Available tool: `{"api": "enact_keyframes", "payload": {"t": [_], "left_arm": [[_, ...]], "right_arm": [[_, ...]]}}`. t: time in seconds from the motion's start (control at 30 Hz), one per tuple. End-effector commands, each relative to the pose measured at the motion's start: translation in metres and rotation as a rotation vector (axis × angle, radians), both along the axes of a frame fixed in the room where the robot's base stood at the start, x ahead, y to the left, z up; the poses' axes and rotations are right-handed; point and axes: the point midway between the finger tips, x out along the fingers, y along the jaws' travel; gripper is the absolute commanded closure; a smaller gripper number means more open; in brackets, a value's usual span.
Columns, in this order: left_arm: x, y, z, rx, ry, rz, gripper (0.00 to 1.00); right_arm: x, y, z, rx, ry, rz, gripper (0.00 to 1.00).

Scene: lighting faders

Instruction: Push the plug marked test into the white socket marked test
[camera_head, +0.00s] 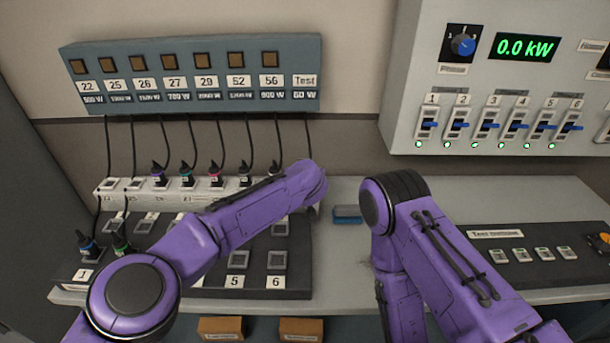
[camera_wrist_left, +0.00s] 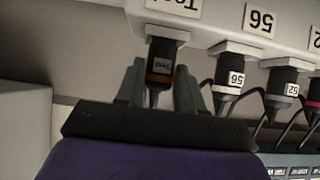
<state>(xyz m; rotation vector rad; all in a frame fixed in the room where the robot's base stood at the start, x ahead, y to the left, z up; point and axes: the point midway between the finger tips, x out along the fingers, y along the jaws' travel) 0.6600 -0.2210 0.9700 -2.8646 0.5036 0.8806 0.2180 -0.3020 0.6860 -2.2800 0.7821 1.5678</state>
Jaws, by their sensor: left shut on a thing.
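The plug marked Test (camera_wrist_left: 158,72) is dark with an orange-brown band and a white label. It stands between the jaws of my left gripper (camera_wrist_left: 160,80), which is shut on it. Its dark end meets the white socket marked Test (camera_wrist_left: 167,33) in the left wrist view. More dark body seems to show there than on the neighbouring plug 56; I cannot tell how deep it sits. In the head view my left forearm hides the gripper, plug and socket. My right arm (camera_head: 400,240) reaches downward and its gripper is out of view.
Plug 56 (camera_wrist_left: 229,82) is in the adjacent socket, with plug 52 (camera_wrist_left: 282,88) beyond it. The white socket rail (camera_head: 112,186) stands behind a dark board of numbered sockets. Cables hang from the blue-grey panel (camera_head: 190,48). A blue block (camera_head: 347,213) lies on the bench.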

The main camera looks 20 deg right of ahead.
Motion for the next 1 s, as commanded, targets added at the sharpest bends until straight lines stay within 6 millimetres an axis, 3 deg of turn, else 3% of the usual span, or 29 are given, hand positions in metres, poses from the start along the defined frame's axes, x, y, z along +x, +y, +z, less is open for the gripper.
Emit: {"api": "enact_keyframes", "payload": {"t": [0.23, 0.27, 0.33, 0.37, 0.73, 1.0], "left_arm": [[-0.001, 0.0, -0.003, 0.002, 0.006, 0.0, 0.99], [-0.001, 0.0, -0.003, 0.001, 0.006, 0.001, 0.59], [-0.001, 0.0, -0.003, 0.001, 0.006, 0.001, 0.37], [-0.001, 0.0, -0.003, 0.001, 0.006, 0.001, 0.33], [-0.004, 0.001, 0.001, 0.001, 0.003, -0.001, 0.33], [-0.036, 0.013, 0.024, 0.003, -0.001, -0.003, 0.33]], "right_arm": [[0.0, 0.0, 0.0, 0.0, 0.0, 0.0, 0.57], [0.0, 0.0, 0.0, 0.0, 0.0, 0.0, 0.57], [0.0, 0.0, 0.0, 0.0, 0.0, 0.0, 0.57], [0.0, 0.0, 0.0, 0.0, 0.0, 0.0, 0.57], [0.0, 0.0, -0.001, 0.0, 0.0, 0.0, 0.57], [0.0, 0.0, -0.009, 0.0, 0.0, 0.0, 0.57]]}}
